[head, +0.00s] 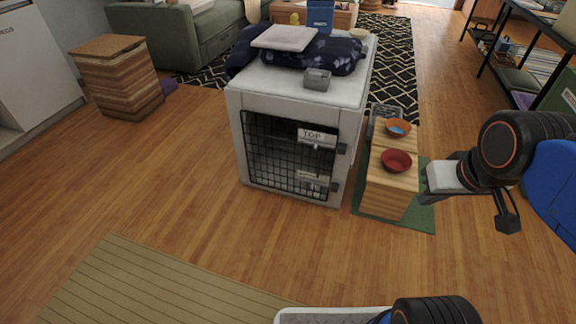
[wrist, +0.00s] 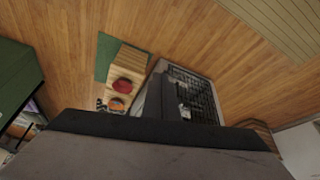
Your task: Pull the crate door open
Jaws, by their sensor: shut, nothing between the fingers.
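The white crate (head: 300,98) stands on the wood floor in the middle of the head view. Its black wire door (head: 280,155) faces me and sits flush in the front frame, closed. In the wrist view the door (wrist: 192,92) shows at an angle, partly hidden by my gripper. My gripper (head: 424,184) is shut and empty, right of the crate, beside the wooden bowl stand and apart from the door.
The wooden bowl stand (head: 388,193) with a red bowl (head: 396,161) and an orange bowl (head: 398,128) stands on a green mat (head: 424,214) between crate and gripper. Folded dark cloth (head: 335,55) lies on the crate. Floor before the door is clear; a striped rug (head: 150,285) lies nearer.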

